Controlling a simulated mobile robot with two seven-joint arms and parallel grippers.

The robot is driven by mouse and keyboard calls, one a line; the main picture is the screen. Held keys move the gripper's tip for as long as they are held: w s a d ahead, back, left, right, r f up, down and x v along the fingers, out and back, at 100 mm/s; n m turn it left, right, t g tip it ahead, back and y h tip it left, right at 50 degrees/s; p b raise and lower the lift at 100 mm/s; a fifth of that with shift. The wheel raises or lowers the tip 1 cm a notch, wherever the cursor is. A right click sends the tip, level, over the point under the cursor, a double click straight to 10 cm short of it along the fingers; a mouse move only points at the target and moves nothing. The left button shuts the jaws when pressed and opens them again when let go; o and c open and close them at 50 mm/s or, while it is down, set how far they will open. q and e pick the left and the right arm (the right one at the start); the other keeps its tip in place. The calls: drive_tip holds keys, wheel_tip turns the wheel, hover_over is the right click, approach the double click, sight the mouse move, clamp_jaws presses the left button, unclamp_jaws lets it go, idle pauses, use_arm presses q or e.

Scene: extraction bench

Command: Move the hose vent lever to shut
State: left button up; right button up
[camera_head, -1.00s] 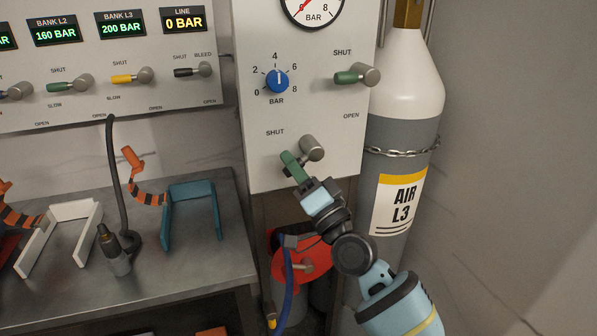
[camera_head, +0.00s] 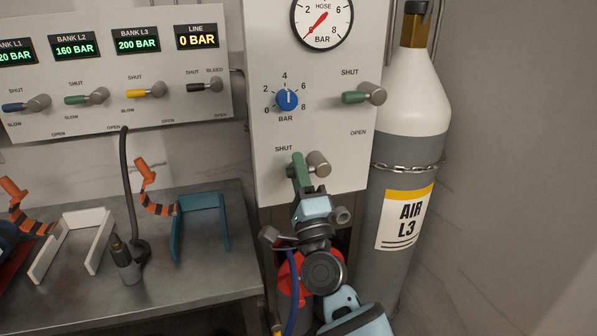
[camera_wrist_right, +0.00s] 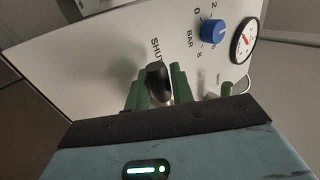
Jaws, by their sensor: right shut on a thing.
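The hose vent lever's metal hub (camera_head: 319,163) is low on the white panel, beside a "SHUT" label. Its dark handle (camera_wrist_right: 158,82) shows in the right wrist view between two green fingers. My right gripper (camera_head: 299,168) comes up from below and is shut on that handle. In the head view the fingers cover most of the handle, which seems to point left from the hub, near the label. Any label below is hidden by my arm. My left gripper is not in view.
Above the vent are a green-handled lever (camera_head: 364,95), a blue knob (camera_head: 287,100) and a round gauge (camera_head: 322,20) with its needle near 0. A chained air cylinder (camera_head: 407,160) stands right of the panel. A bench (camera_head: 190,262) with holders is at left.

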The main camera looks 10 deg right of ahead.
drive_tip(key=shift+r, duration=0.1)
drive_tip(key=o, duration=0.6)
drive_tip(key=shift+o, duration=0.2)
drive_tip(key=b+v, duration=0.1)
drive_tip(key=v, duration=0.6)
drive_tip(key=shift+s+f, duration=0.25)
drive_tip(key=shift+s, duration=0.1)
